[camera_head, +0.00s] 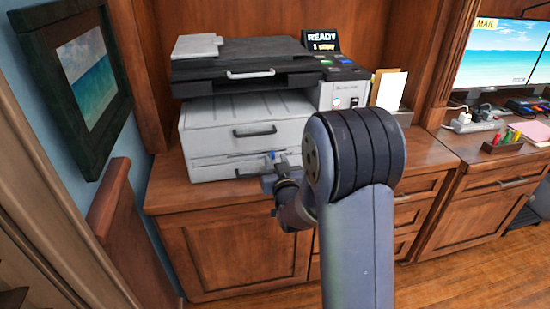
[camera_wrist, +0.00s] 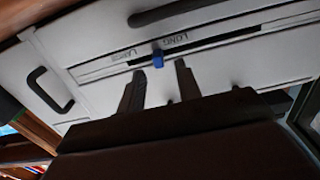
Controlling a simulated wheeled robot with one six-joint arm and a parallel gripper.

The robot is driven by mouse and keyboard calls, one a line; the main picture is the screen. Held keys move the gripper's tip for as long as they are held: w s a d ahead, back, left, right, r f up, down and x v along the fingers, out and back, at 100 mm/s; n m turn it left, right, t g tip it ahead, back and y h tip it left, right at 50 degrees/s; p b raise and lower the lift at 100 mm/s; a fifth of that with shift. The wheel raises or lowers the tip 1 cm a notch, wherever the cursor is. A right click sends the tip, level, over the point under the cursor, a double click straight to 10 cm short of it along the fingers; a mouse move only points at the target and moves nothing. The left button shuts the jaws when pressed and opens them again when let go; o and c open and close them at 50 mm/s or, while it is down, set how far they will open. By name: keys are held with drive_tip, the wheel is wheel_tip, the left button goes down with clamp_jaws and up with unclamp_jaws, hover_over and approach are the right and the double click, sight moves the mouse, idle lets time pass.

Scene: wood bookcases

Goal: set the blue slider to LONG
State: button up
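The blue slider (camera_wrist: 158,59) is a small blue knob on a dark slot in the printer's pale front. In the wrist view it sits between a blurred left label (camera_wrist: 127,54) and the LONG label (camera_wrist: 174,40). My gripper (camera_wrist: 159,68) is open, one finger to each side of the slider, with visible gaps. Whether the fingertips reach as deep as the knob is unclear. In the head view the slider (camera_head: 271,155) shows as a small blue spot at the lower drawer, and my gripper is mostly hidden behind my arm.
The printer (camera_head: 215,129) stands on a wooden cabinet (camera_head: 235,250), its lid and drawers with handles. A READY screen (camera_head: 323,41) is on top. Papers (camera_head: 390,88) stand at its right. A framed picture (camera_head: 82,80) hangs at left. A desk with a monitor (camera_head: 500,55) is at right.

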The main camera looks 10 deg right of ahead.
drive_tip(key=shift+w, duration=0.8)
clamp_jaws()
